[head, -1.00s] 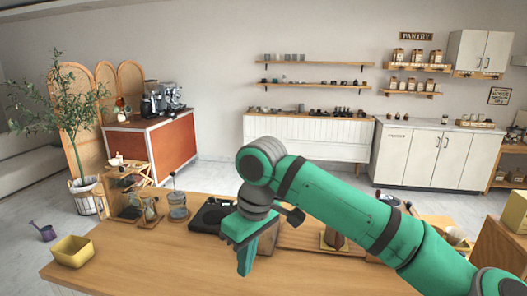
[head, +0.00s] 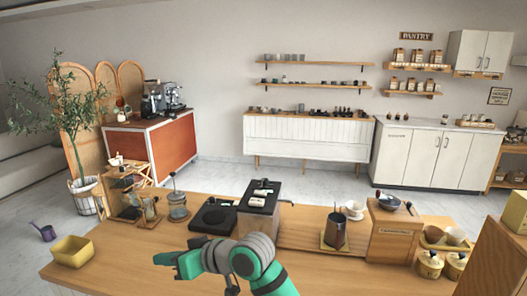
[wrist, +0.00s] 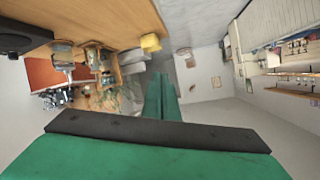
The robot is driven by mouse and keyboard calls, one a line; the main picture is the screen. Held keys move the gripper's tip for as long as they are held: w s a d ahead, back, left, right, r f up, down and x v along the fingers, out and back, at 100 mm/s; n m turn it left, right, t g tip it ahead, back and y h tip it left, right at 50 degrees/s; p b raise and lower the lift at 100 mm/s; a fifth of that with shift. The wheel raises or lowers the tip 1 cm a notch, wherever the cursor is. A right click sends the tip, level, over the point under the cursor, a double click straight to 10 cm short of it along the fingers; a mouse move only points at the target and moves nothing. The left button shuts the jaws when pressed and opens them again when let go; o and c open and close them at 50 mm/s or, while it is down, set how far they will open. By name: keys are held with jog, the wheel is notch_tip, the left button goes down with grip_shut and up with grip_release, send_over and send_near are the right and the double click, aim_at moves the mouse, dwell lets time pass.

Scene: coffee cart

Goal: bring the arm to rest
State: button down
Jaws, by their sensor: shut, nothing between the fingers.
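My green gripper (head: 178,262) is low over the front of the wooden counter (head: 125,240) in the head view, pointing left. Its fingers are together with nothing between them. The green fingers (wrist: 161,100) also show shut in the wrist view. My arm is folded low at the bottom centre, and most of it is below the frame.
A yellow bin (head: 72,250) stands at the counter's left end. Bare counter lies around the bin.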

jog(key=s+d+f+m+t+h, duration=0.3)
jog(key=s+d+f+m+t, duration=0.15)
jog(key=f, duration=0.35)
jog(key=s+d+f+m+t+h, duration=0.35)
jog(key=f+m, duration=0.25)
jog(key=f, duration=0.2)
jog(key=s+d+f+m+t+h, duration=0.2)
jog(key=s+d+f+m+t, duration=0.25)
jog(key=f, duration=0.45)
jog(key=s+d+f+n+h, duration=0.1)
jog(key=s+d, duration=0.2)
jog(key=s, duration=0.6)
jog(key=s+d+f+n+g+h, duration=0.1)
jog(key=s+d, duration=0.3)
jog(key=s, duration=0.5)
jog(key=s+d+f+n+h, duration=0.1)
jog(key=s+d+n+h, duration=0.1)
jog(key=s, duration=0.8)
jog(key=shift+d+n+g, duration=0.35)
jog(key=shift+d+n, duration=0.15)
jog(key=shift+d, duration=0.75)
